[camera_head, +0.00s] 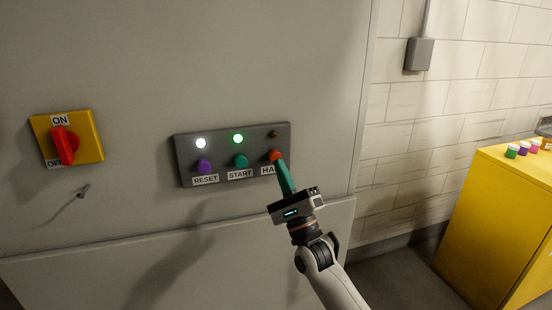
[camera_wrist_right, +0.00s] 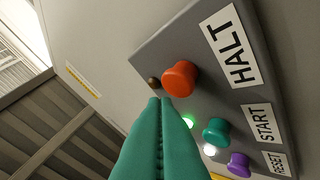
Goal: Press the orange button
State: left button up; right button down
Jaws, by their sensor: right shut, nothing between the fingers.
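The orange button (camera_head: 274,154) sits at the right end of a dark grey control panel (camera_head: 222,150), above a partly hidden label; in the wrist view the orange button (camera_wrist_right: 181,78) stands out from the panel beside the word HALT. My right gripper (camera_head: 281,162) is shut and empty, its green fingers together. In the head view its tips overlap the lower right edge of the button. In the wrist view the fingertips (camera_wrist_right: 164,102) are just below the button in the picture; I cannot tell whether they touch it. My left gripper is not in view.
A teal START button (camera_head: 240,160) and a purple RESET button (camera_head: 204,166) are on the same panel. White and green lamps are lit above them; the small lamp above the orange button looks dark. A red rotary switch (camera_head: 65,145) is at left, a yellow cabinet (camera_head: 490,220) at right.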

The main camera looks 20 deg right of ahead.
jog(key=shift+w, duration=0.1)
jog(key=shift+w+b, duration=0.35)
jog(key=shift+w+b, duration=0.6)
jog(key=shift+w, duration=0.2)
dwell(1.0)
jog(key=shift+s, duration=0.15)
jog(key=shift+s+p, duration=0.6)
jog(key=shift+s, duration=0.5)
jog(key=s+p, duration=0.2)
jog(key=s, duration=0.3)
jog(key=shift+d, duration=0.1)
